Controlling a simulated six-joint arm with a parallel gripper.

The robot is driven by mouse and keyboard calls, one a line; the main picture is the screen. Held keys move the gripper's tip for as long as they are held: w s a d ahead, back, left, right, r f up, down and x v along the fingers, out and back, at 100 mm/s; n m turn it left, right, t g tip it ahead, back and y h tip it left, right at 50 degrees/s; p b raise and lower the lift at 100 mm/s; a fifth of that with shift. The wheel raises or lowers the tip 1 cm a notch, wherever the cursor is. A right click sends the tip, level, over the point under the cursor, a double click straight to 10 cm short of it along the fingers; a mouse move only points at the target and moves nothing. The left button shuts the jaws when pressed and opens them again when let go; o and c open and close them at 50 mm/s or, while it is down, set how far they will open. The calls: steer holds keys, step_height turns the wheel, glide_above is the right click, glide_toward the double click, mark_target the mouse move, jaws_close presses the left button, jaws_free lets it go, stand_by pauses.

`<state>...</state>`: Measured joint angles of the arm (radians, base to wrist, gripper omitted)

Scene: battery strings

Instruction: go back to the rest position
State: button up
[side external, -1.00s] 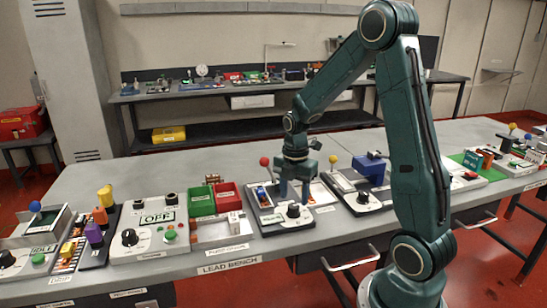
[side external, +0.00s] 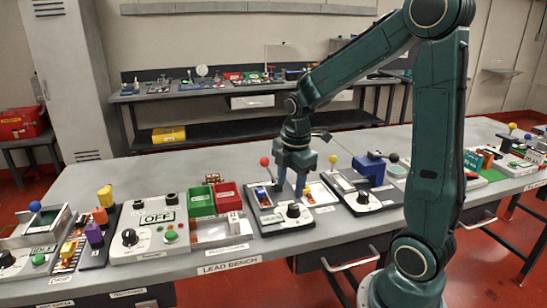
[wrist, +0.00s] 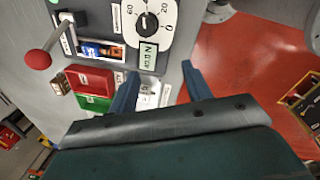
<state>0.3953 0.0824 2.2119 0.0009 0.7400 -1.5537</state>
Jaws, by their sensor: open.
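My gripper (side external: 291,182) hangs over the middle of the bench, above the station with the red ball lever (side external: 265,161) and the black dial (side external: 293,210). Its two blue fingers are apart with nothing between them; they also show spread in the wrist view (wrist: 160,82). In the wrist view, the red ball lever (wrist: 38,60), a dial marked with numbers (wrist: 147,22) and a slot with blue and orange cells (wrist: 101,50) lie beyond the fingers. I cannot tell exactly how high the fingertips are above the station.
Red bin (side external: 228,197) and green bin (side external: 202,202) stand left of my gripper, beside a panel reading OFF (side external: 157,218). A blue block station (side external: 369,168) with a yellow ball lever (side external: 333,159) stands to the right. The bench's back strip (side external: 150,175) is clear.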

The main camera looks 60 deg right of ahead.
steer(key=s+a+r+m+t, duration=0.4)
steer(key=s+a+r+m, duration=0.6)
steer(key=s+a+m, duration=0.3)
steer(key=shift+r, duration=0.3)
